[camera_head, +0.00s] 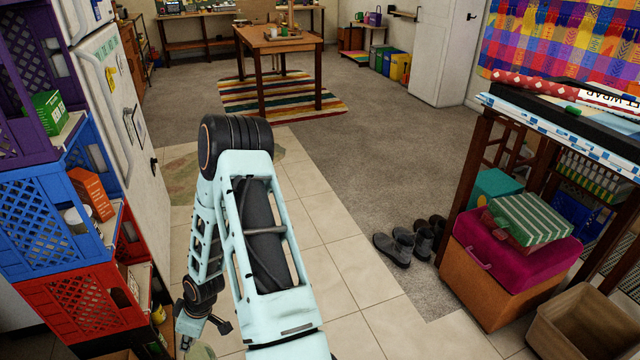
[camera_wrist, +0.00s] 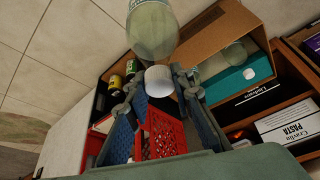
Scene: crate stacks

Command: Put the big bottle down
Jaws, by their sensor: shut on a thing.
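The big bottle is a pale green, see-through bottle (camera_wrist: 152,32) with a white cap (camera_wrist: 158,80), in the wrist view. My gripper (camera_wrist: 160,80) is shut on it at the cap end, one finger on each side of the cap. The body points away from the fingers to the top of the wrist view, and its far end is cut off. In the head view, my gripper (camera_head: 206,326) is low, beside the crate stack, and a pale green rounded part of the bottle (camera_head: 201,352) shows at the bottom edge. What lies under the bottle is unclear.
A purple crate (camera_head: 30,65), a blue crate (camera_head: 45,220) and a red crate (camera_head: 80,300) are stacked at left. An open cardboard box (camera_wrist: 210,35) holds another white-capped bottle (camera_wrist: 240,58). Tiled floor (camera_head: 350,300) is clear right of my arm.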

